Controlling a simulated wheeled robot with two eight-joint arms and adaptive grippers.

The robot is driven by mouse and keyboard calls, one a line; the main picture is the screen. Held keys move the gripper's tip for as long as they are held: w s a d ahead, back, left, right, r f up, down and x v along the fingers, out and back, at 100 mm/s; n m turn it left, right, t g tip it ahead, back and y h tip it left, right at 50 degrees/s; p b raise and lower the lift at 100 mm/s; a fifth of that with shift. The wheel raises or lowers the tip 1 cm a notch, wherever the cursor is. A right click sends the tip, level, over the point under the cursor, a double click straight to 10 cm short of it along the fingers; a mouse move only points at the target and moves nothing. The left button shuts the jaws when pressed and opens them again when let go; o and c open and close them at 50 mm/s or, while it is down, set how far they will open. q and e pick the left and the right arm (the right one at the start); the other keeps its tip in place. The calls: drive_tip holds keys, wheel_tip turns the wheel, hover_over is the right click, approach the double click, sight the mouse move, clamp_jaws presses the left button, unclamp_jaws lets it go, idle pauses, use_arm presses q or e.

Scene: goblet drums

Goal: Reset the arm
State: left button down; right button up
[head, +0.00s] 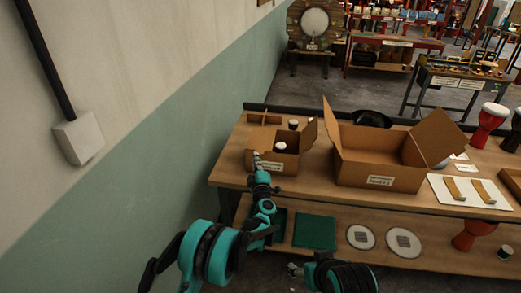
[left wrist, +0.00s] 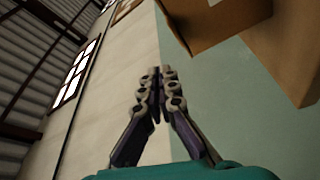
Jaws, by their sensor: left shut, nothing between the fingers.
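My left arm reaches up over the front edge of the wooden table (head: 330,190). Its gripper (head: 257,160) is at the front left of the small cardboard box (head: 285,168); I cannot tell whether they touch. In the left wrist view the left gripper (left wrist: 156,74) has its two fingers together with nothing between them, and cardboard (left wrist: 270,45) shows above and to the right. My right arm is low in the head view, in front of the table. The tip of my right gripper (head: 294,270) shows small, and its fingers are unclear.
A large open cardboard box (head: 380,160) stands in the middle of the table. A white board (head: 468,192) and a red goblet drum (head: 488,125) are to its right. The lower shelf (head: 340,247) holds a green mat (head: 314,232) and round discs. A wall (head: 120,190) runs along the left.

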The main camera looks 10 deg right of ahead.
use_arm(q)
drive_tip(key=s+a+r+m+g+h, duration=0.25)
drive_tip(key=s+a+r+m, duration=0.2)
drive_tip(key=s+r, duration=0.35)
drive_tip(key=s+a+r+m+g+h, duration=0.2)
drive_tip(key=s+a+r+m+h, duration=0.15)
drive_tip(key=s+r+m, duration=0.35)
drive_tip(key=s+a+f+g+y, duration=0.2)
drive_tip(key=s+a+f, duration=0.2)
drive_tip(key=s, duration=0.7)
drive_tip(key=s+a+f+m+g+y, duration=0.1)
drive_tip(key=s+a+f+g+y, duration=0.1)
drive_tip(key=s+a, duration=0.7)
drive_tip(key=s+a+f+m+g+y, duration=0.1)
drive_tip(key=s+a+f+g, duration=0.3)
drive_tip(key=s, duration=0.9)
drive_tip(key=shift+a+f+y+p, duration=0.4)
drive_tip(key=shift+a+f+y, duration=0.1)
drive_tip(key=shift+a+f, duration=0.55)
use_arm(e)
drive_tip(key=shift+s+d+r, duration=0.1)
drive_tip(key=shift+d+r, duration=0.05)
drive_tip(key=shift+r, duration=0.4)
use_arm(q)
drive_tip(key=shift+r, duration=0.1)
use_arm(e)
drive_tip(key=shift+c, duration=0.4)
